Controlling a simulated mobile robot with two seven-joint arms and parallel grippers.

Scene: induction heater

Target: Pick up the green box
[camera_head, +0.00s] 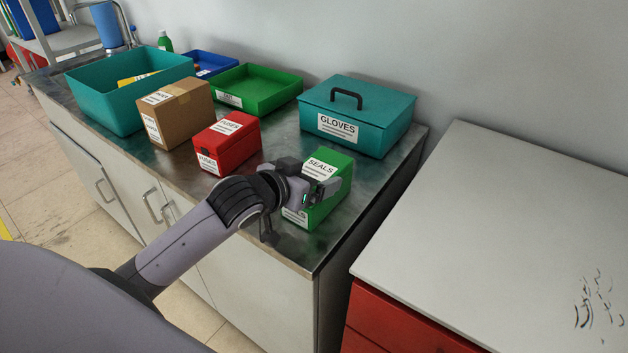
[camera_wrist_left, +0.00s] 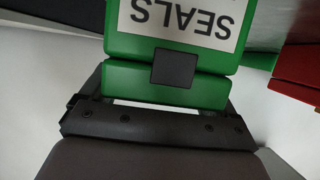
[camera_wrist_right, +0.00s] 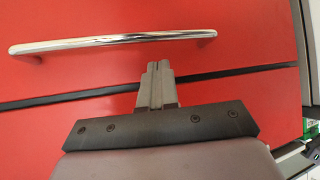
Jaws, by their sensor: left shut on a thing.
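The green box (camera_head: 333,192) with a white SEALS label is at the front right corner of the steel counter. My left gripper (camera_head: 316,190) is shut on it, coming from the front left and covering part of the box. In the left wrist view the green box (camera_wrist_left: 168,85) fills the space between the fingers, its label upside down. I cannot tell whether its underside touches the counter. My right gripper (camera_wrist_right: 157,85) is shut and empty in front of red drawers; it does not show in the head view.
A red FUSES box (camera_head: 232,145), a brown carton (camera_head: 183,115), a teal GLOVES box (camera_head: 370,110), a green tray (camera_head: 270,90) and a teal bin (camera_head: 105,97) stand on the counter (camera_head: 285,235). A white-topped red drawer cabinet (camera_head: 500,220) is at the right. A metal handle (camera_wrist_right: 115,42) crosses one drawer.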

